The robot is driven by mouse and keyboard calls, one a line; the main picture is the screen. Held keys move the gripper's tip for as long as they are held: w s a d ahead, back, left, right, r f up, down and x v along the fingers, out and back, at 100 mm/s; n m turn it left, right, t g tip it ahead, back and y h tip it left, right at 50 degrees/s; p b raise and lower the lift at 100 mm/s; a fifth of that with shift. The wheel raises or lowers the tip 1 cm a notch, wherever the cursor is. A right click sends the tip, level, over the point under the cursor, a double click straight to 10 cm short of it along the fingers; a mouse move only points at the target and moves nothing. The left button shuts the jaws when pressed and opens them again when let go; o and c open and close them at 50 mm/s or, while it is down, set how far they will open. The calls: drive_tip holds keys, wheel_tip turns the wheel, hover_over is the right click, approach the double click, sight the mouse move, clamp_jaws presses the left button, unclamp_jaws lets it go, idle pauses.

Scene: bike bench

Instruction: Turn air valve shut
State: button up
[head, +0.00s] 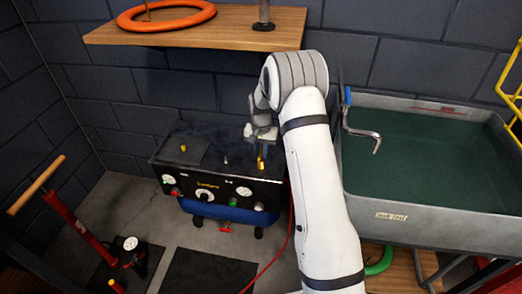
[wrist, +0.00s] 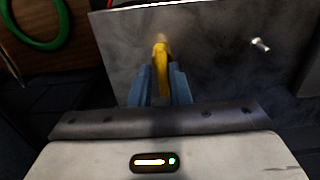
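The black air compressor (head: 215,190) stands on the floor against the back wall, with gauges and knobs on its front panel. The valve's body is not clear to see.
A wooden shelf (head: 200,34) with an orange ring (head: 166,16) hangs above. A red floor pump (head: 80,225) stands at left. A red hose (head: 272,262) crosses the floor.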

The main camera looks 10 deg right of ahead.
drive_tip(key=o, duration=0.4)
drive_tip(key=shift+c, duration=0.2)
drive_tip(key=shift+r, duration=0.15)
